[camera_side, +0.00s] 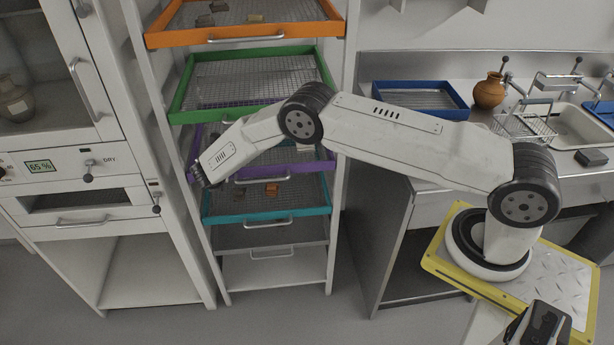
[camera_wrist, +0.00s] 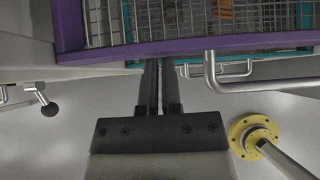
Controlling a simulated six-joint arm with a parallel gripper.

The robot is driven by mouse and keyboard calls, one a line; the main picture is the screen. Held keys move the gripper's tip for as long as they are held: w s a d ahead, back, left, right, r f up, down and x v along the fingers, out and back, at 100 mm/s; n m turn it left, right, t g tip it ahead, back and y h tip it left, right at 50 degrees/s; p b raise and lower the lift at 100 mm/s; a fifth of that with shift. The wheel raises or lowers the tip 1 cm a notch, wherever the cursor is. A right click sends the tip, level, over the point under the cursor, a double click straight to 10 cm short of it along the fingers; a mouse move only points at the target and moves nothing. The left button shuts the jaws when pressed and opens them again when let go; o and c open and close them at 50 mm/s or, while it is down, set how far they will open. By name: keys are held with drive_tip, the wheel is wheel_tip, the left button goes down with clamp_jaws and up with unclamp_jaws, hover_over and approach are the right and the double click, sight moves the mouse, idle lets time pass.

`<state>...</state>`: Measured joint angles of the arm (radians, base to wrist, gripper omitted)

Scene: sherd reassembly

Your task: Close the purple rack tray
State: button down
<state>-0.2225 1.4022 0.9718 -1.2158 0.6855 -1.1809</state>
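The purple tray (camera_side: 197,145) is a mesh-bottomed tray in the rack, between the green and teal trays. My arm covers much of it in the side view. In the wrist view its purple front edge (camera_wrist: 190,46) runs across the top, with a grey bar handle (camera_wrist: 228,84) to the right of my fingers. My gripper (camera_wrist: 160,66) has its two dark fingers close together with only a thin gap and nothing seen between them. The fingertips are at the purple front edge, left of the handle; contact cannot be told. In the side view my gripper (camera_side: 202,180) is at the tray's left front.
The orange tray (camera_side: 240,30) and green tray (camera_side: 255,107) are above, and the teal tray (camera_side: 295,212) with sherds is below. A drying cabinet (camera_side: 75,160) stands left. The counter at right holds a blue tray (camera_side: 420,112) and brown jar (camera_side: 489,92). The floor in front is clear.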

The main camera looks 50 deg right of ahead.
drive_tip(key=shift+w+d+r, duration=0.15)
drive_tip(key=shift+d, duration=0.3)
drive_tip(key=shift+a, duration=0.15)
drive_tip(key=s+a+r, duration=0.6)
drive_tip(key=s+a, duration=0.2)
drive_tip(key=shift+a+r, duration=0.2)
drive_tip(key=shift+r, duration=0.2)
drive_tip(key=shift+s+d, duration=0.1)
drive_tip(key=shift+s, duration=0.05)
